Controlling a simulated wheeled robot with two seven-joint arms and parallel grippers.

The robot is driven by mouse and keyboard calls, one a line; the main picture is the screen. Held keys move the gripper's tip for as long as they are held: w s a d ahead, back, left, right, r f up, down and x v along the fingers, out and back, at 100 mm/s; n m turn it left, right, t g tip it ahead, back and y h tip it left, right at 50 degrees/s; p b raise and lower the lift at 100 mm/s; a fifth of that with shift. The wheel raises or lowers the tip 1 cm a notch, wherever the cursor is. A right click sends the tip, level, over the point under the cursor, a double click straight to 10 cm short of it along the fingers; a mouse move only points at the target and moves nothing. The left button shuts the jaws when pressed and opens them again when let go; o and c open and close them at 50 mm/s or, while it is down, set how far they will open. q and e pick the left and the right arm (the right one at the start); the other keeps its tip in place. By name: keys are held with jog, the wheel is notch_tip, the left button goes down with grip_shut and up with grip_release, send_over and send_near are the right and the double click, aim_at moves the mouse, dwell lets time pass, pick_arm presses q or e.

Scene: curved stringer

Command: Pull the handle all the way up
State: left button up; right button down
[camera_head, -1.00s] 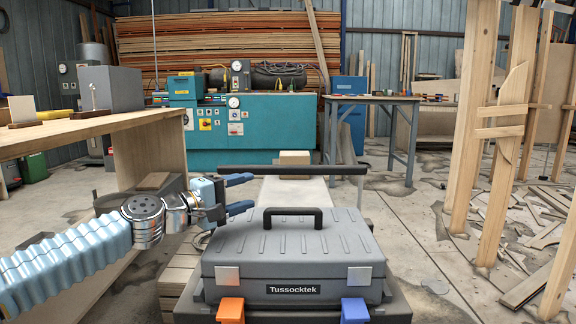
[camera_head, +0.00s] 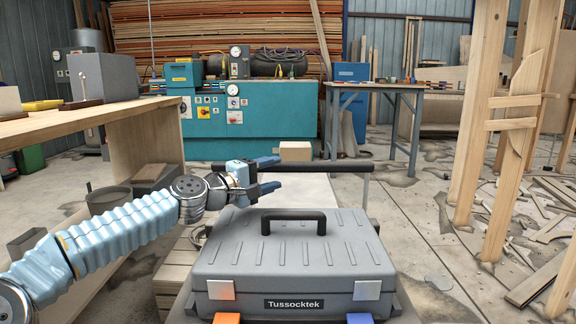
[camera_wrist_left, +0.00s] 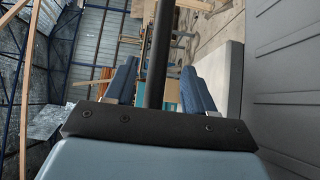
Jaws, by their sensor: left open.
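A black horizontal bar handle (camera_head: 325,167) on upright posts stands just behind the grey case. The grey case (camera_head: 240,253), labelled Tussocktek, has a smaller black carry handle (camera_head: 293,218) on its lid. My left gripper (camera_head: 276,173) is open at the left part of the bar, behind the case's back edge. In the left wrist view, the bar (camera_wrist_left: 160,55) runs between the two blue fingers of my left gripper (camera_wrist_left: 160,80), with space showing on both sides. The bar's end near the palm is hidden there. My right gripper is not in view.
A wooden bench (camera_head: 150,118) stands at the left, close to my left arm. Tall wooden frame posts (camera_head: 480,130) and scattered planks (camera_head: 540,220) are at the right. A teal machine (camera_head: 270,125) and a grey-legged table (camera_head: 395,88) are behind.

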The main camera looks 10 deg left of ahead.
aim_at(287, 169)
pick_arm(q)
jog(key=p+x, duration=0.1)
jog(key=x, duration=0.3)
jog(key=shift+w+d+r, duration=0.1)
jog(key=shift+d+r, duration=0.05)
jog(key=shift+w+d, duration=0.4)
jog(key=shift+w, duration=0.25)
jog(key=shift+c, duration=0.3)
grip_shut()
